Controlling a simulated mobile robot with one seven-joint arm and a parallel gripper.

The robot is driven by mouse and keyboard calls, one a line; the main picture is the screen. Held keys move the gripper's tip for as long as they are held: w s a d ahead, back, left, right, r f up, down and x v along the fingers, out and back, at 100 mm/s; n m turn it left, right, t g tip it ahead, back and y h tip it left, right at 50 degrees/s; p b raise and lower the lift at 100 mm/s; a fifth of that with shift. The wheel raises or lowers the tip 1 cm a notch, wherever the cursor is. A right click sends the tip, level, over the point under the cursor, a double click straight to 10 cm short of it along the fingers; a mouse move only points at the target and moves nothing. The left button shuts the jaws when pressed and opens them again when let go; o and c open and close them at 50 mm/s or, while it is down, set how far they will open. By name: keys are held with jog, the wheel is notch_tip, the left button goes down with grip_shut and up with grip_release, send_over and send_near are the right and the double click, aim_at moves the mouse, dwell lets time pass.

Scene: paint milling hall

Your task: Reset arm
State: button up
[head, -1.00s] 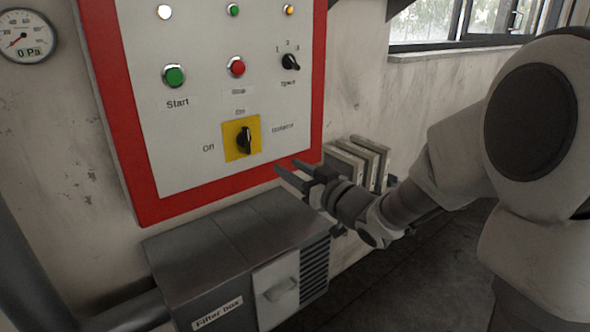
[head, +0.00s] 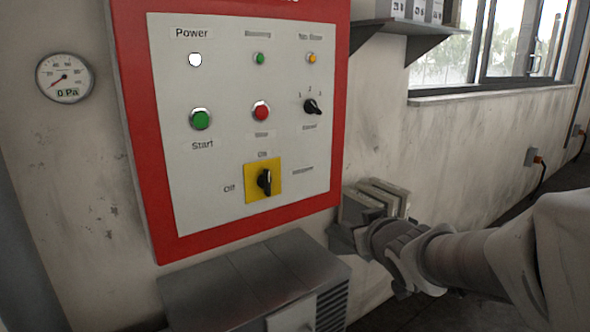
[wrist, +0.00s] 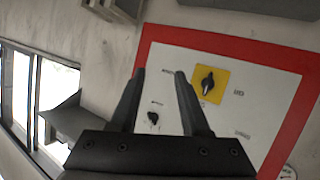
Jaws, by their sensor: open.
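My gripper (wrist: 160,73) is open and empty in the wrist view, its two dark fingers apart in front of the red-framed control panel. In the head view my wrist and gripper (head: 345,236) are at the lower right of the panel, apart from it, with the fingers hard to make out. The control panel (head: 185,170) carries a yellow isolator switch (head: 264,182) with a black knob, upright and near the On label. The isolator switch also shows in the wrist view (wrist: 208,80), to the right of the fingers.
A grey filter box (head: 250,275) juts out below the panel. Several flat filters (head: 385,197) stand behind my wrist. A shelf (head: 400,27) and a window (head: 490,50) are at upper right. A gauge (head: 65,78) reads 0 Pa.

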jog(key=s+f+m+g, duration=0.1)
jog(key=s+g, duration=0.3)
jog(key=s, duration=0.8)
jog(key=s+d+f+m+g+h, duration=0.1)
jog(key=s+f+m+g, duration=0.1)
jog(key=s, duration=1.1)
jog(key=shift+d+f+g, duration=0.15)
jog(key=shift+f+g, duration=0.45)
jog(key=shift+g, duration=0.5)
